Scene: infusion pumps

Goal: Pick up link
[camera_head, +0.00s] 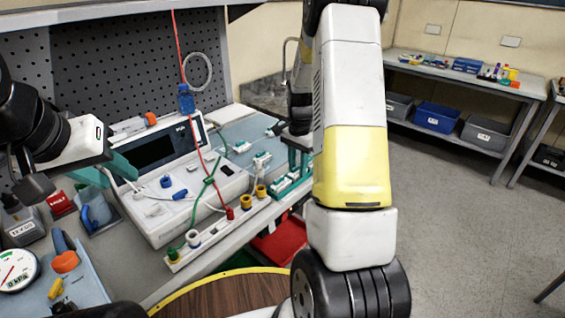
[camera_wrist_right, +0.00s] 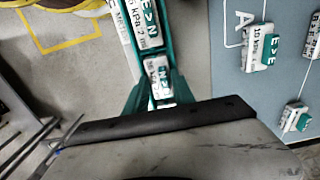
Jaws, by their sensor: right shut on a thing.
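The links are small white blocks with green parts and printed labels. One link (camera_wrist_right: 158,76) sits between the teal fingers of my right gripper (camera_wrist_right: 156,100) in the right wrist view, and the gripper is shut on it. In the head view my right gripper (camera_head: 297,158) is at the right end of the bench, partly hidden by my arm.
A white infusion pump (camera_head: 185,205) with a dark screen stands mid-bench, with red and green tubes in front. A gauge (camera_head: 18,270) and blue holders are at the left. A red bin (camera_head: 282,240) is below. Floor at the right is clear.

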